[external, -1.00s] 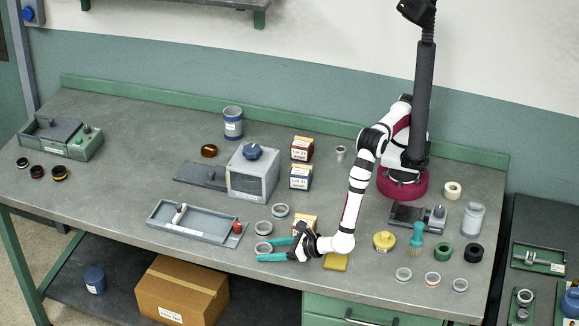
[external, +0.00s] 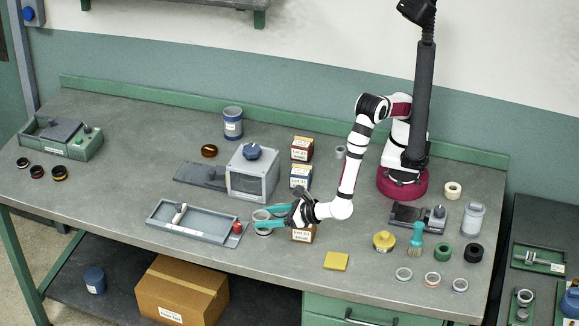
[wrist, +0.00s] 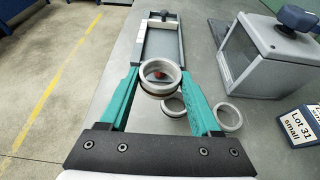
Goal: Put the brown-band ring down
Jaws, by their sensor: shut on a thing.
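My gripper (external: 263,217) is shut on a grey ring (wrist: 160,68) held between its green fingertips, above the bench. The held ring also shows in the external view (external: 261,214). A second grey ring (wrist: 172,106) is on the bench beneath it, partly hidden by the held ring. A third grey ring (wrist: 229,117) lies to its right, outside the right finger.
A grey tray (external: 178,236) with a white piece and a red part (external: 237,228) at its right end is left of my gripper. A grey box with a blue knob (external: 252,175) stands behind. Labelled boxes (external: 300,178) stand to the right. A yellow pad (external: 336,261) lies in front.

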